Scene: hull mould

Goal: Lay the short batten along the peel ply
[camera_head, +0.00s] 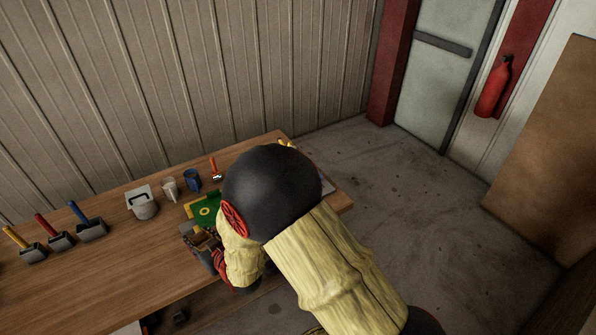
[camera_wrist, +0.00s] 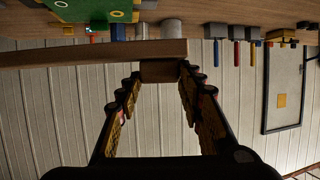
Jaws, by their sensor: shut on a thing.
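In the wrist view, a plain brown wooden bar, which looks like the short batten (camera_wrist: 80,54), runs across the picture from the left edge. A small brown block sits under its right end, between my fingertips. My gripper (camera_wrist: 161,73) is shut on this block, with a finger on each side. The batten appears held clear of the table. In the head view my arm hides most of the gripper and the batten. I cannot tell the peel ply for certain; a green sheet or board (camera_head: 206,209) with a yellow ring lies on the table beside my arm.
The wooden table (camera_head: 100,279) carries three coloured-handled tools (camera_head: 61,241) at left, a white container (camera_head: 143,206), a pale mug (camera_head: 169,190), a blue cup (camera_head: 192,180) and an orange-handled tool (camera_head: 214,170). The table's middle left is clear. A ribbed wall stands behind.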

